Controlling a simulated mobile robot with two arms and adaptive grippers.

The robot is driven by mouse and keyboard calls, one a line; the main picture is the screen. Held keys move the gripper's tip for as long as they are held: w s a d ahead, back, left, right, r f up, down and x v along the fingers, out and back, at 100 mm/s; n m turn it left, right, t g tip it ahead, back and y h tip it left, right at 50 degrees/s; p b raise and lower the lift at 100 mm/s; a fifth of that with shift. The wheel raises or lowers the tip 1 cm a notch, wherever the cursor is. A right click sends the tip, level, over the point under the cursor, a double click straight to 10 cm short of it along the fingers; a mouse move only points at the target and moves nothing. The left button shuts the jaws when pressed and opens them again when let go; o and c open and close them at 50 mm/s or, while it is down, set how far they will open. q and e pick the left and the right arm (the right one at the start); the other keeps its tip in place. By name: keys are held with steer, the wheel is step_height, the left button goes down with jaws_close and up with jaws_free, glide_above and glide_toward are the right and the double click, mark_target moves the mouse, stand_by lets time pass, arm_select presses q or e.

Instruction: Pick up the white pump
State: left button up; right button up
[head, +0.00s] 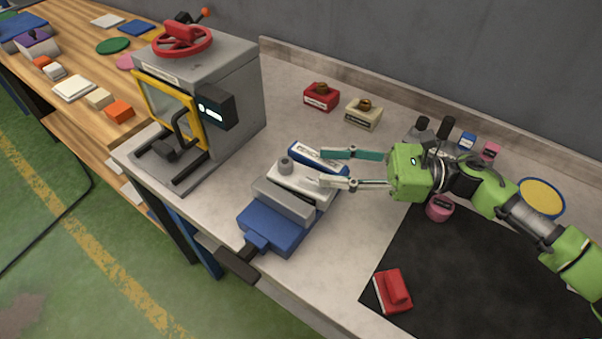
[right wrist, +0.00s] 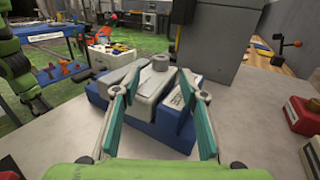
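A white block-shaped pump body (head: 300,174) with a round grey knob lies in a blue vise (head: 272,230) on the bench. In the right wrist view the white pump (right wrist: 153,82) is ahead, its grey knob upward, between the blue vise parts (right wrist: 150,130). My right gripper (head: 322,168) comes from the right, its two fingers apart at the pump's right end. In the right wrist view the open fingers (right wrist: 158,95) stand either side of the pump in the picture; I cannot tell whether they touch it. My left gripper is not in view.
A grey press (head: 235,65) with a red handwheel stands left of the vise. A red block (head: 321,96) and a cream block (head: 362,114) with brass knobs stand behind. Small bottles (head: 467,141) are near my right arm. A black mat (head: 470,270) with a red part (head: 393,291) lies at right.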

mark_target(293, 163)
steer(key=shift+w+a, duration=0.2)
steer(key=shift+a, duration=0.45)
steer(key=a, duration=0.1)
steer(key=a+p, duration=0.1)
steer(key=a, duration=0.1)
steer(key=a+p, duration=0.1)
steer(key=shift+w+a+r, duration=0.1)
steer(key=shift+w+a, duration=0.15)
steer(key=shift+a, duration=0.5)
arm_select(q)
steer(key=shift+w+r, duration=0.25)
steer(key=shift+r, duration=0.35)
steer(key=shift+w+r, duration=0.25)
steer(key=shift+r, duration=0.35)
arm_select(e)
jaws_close()
